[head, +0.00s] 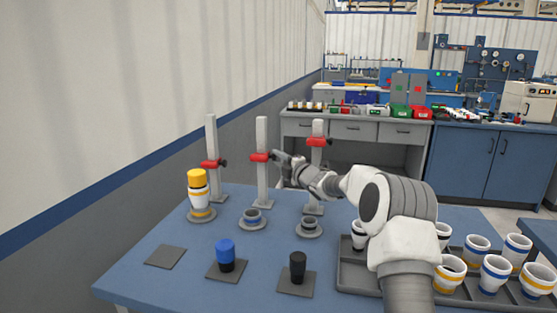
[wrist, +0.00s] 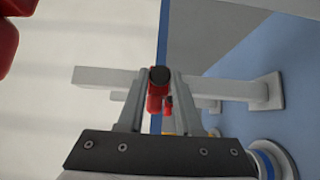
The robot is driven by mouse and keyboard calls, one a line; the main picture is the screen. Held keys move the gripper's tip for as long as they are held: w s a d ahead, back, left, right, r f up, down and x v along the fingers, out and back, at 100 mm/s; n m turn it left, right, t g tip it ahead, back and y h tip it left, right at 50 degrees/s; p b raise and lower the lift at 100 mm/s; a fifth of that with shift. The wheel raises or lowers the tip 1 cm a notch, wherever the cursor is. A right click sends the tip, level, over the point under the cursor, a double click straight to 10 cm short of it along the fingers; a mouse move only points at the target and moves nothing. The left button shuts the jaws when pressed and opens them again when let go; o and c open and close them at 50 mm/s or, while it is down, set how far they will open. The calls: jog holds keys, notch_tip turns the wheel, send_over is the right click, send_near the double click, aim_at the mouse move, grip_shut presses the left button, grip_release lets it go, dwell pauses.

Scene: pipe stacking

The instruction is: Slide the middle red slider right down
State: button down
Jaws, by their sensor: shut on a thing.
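The middle red slider (head: 260,157) sits on the middle grey upright post (head: 262,184), somewhat above half its height. My gripper (head: 277,156) reaches it from the right in the head view. In the wrist view the two fingers (wrist: 158,102) are shut on the slider's black knob (wrist: 159,74), with the red slider body (wrist: 154,103) showing between them. The post (wrist: 105,77) runs sideways behind the fingers in the wrist view, its base (wrist: 270,91) at the right. The exact finger contact is small and partly hidden.
Other red sliders stand on the left post (head: 211,164) and the right post (head: 317,142). A yellow-topped cup stack (head: 198,188) is at left. Low ringed stands (head: 252,219) sit before the posts. A grey tray (head: 352,276) holds several cups at right.

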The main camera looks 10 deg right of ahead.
notch_tip(320, 180, down, 7)
jog(key=b, duration=0.3)
jog(key=shift+b, duration=0.35)
jog(key=shift+f, duration=0.1)
jog(key=c, duration=0.6)
grip_release()
jog(key=shift+r, duration=0.2)
jog(key=p+v, duration=0.2)
jog(key=v, duration=1.5)
jog(key=shift+s+r, duration=0.2)
jog(key=shift+s, duration=0.05)
jog(key=shift+r+h, duration=0.1)
jog(key=shift+h, duration=0.2)
